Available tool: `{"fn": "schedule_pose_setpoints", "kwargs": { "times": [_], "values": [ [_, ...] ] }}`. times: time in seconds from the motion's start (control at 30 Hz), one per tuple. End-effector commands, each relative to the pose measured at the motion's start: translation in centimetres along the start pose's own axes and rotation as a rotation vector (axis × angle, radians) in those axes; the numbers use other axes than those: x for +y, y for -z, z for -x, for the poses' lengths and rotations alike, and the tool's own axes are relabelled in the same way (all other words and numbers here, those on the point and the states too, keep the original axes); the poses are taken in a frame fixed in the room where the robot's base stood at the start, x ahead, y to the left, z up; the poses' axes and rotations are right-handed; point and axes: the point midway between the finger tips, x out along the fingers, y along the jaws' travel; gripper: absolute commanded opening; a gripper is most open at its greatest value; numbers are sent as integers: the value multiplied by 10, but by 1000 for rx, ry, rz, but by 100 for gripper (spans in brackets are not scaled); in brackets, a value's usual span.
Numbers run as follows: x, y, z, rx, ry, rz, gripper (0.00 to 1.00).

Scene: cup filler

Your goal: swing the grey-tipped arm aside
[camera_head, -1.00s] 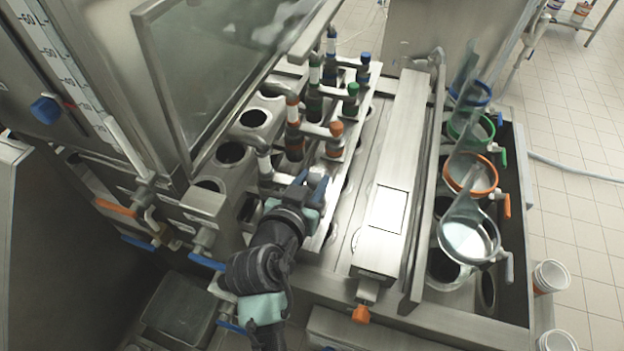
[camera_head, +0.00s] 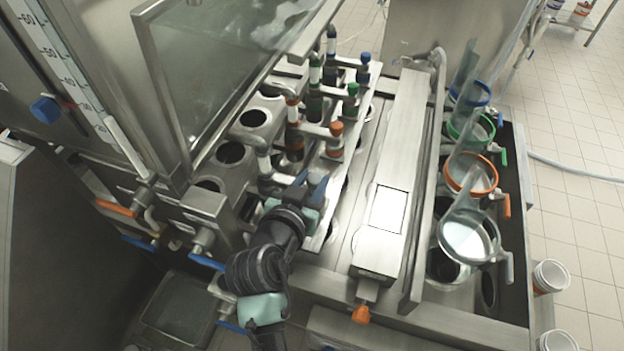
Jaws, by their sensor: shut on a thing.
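My gripper (camera_head: 308,184) is at the near end of a row of filler arms. It is shut on the outer end of the nearest arm, the grey-tipped arm (camera_head: 265,162). The jaws hide the grey tip. The upright part of this arm shows just left of my gripper. The orange-tipped arm (camera_head: 335,132) is the closest neighbour, just beyond my gripper. The green-tipped arm (camera_head: 350,92) and the blue-tipped arm (camera_head: 364,62) stand farther back in the row.
A long steel bar (camera_head: 400,150) with an orange knob lies right of the arms. Clear cups with blue, green, orange and grey rings (camera_head: 468,238) stand beyond it. A steel-framed glass tank (camera_head: 235,70) rises at the left. Blue-handled valves sit near my forearm.

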Motion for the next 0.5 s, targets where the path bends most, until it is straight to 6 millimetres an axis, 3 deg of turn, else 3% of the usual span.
{"fn": "schedule_pose_setpoints", "kwargs": {
  "times": [0.5],
  "values": [
    [-5,-8,5,-3,-65,-22,0]
  ]
}}
